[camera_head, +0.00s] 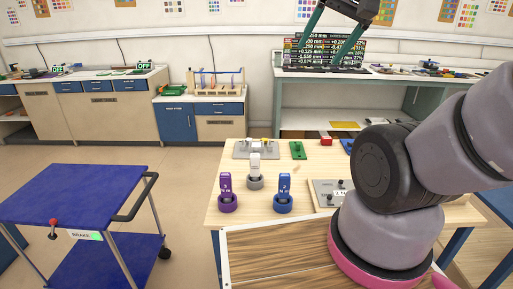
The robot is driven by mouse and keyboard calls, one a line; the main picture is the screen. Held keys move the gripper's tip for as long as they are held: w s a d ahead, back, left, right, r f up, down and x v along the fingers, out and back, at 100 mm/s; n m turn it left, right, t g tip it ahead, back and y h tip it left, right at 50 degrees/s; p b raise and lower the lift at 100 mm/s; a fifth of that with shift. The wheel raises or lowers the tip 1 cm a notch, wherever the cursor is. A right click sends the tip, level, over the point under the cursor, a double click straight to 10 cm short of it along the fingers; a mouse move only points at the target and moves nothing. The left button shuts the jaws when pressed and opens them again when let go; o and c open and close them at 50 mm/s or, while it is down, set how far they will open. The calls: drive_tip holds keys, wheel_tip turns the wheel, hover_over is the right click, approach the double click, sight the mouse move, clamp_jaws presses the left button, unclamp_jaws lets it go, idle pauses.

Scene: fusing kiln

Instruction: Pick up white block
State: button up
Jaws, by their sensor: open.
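The likely white block (255,162) is a small upright piece with dark marks. It stands in a grey ring holder (255,183) on the light wooden table, in the middle of the head view. My gripper (310,58) shows at the top right as two teal fingers under a dark body. Its fingers are spread apart, with nothing seen between them. In the picture it is above and to the right of the white block, well apart from it.
A purple block (226,185) and a blue block (284,187) stand in rings nearby. Behind are a grey plate (240,154) with small parts and a green piece (298,150). A grey panel (322,187) lies right. A blue cart (75,193) stands left; floor between is clear.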

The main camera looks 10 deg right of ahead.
drive_tip(key=w+m+g, duration=0.2)
drive_tip(key=w+m, duration=0.3)
drive_tip(key=w, duration=0.8)
drive_tip(key=m+g, duration=0.5)
drive_tip(key=m, duration=0.6)
hover_over(256, 144)
drive_tip(key=d, duration=0.2)
wheel_tip(256, 144, down, 34)
drive_tip(key=f, duration=0.3)
drive_tip(key=a+f, duration=0.1)
drive_tip(key=f, duration=0.6)
drive_tip(key=shift+s+a+f, duration=0.15)
drive_tip(key=shift+a+f, duration=0.05)
drive_tip(key=shift+a, duration=0.15)
clamp_jaws()
wheel_tip(256, 144, up, 10)
